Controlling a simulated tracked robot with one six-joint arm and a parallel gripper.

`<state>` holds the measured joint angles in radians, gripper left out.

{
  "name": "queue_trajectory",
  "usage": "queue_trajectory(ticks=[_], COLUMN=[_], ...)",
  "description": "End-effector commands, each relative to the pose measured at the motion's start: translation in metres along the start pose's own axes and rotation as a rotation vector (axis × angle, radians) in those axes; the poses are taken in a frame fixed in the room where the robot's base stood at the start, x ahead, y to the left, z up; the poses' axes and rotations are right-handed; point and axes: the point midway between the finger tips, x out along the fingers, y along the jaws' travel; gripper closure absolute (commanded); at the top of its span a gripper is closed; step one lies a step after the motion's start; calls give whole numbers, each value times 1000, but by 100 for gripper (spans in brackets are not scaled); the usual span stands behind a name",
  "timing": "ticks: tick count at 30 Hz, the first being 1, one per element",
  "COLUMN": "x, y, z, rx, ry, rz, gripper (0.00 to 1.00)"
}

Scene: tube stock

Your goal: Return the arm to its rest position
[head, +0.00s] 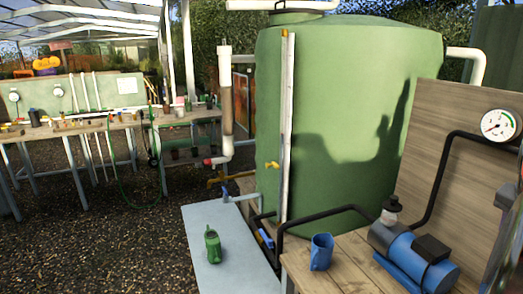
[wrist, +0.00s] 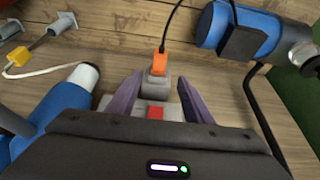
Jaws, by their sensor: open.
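My gripper (wrist: 160,83) shows in the wrist view with its two purple fingers spread apart. A grey socket or switch box with a red button (wrist: 156,112) and an orange plug (wrist: 159,63) lie in line with the gap between the fingers. I cannot tell how far they are from the fingers, and no grip on them shows. The lower part of the grey box is hidden by my gripper body. My arm and gripper do not show in the head view.
A blue pump (head: 412,255) and a blue jug (head: 321,252) stand on the wooden bench at right. The gravel floor (head: 120,225) at left is open.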

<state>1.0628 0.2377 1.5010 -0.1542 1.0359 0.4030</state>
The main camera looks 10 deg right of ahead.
Motion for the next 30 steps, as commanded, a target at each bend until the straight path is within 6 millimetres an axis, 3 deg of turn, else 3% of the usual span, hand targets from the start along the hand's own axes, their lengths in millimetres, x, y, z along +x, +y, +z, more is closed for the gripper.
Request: queue_trajectory(ticks=[5, 11, 19, 30], x=[1, 25, 7, -42], y=[-1, 2, -33, -86], z=[0, 39, 118, 248], rx=[-42, -125, -301, -588], ry=[3, -61, -95, -89], rz=[-5, -9, -67, -182], gripper=[54, 54, 54, 54])
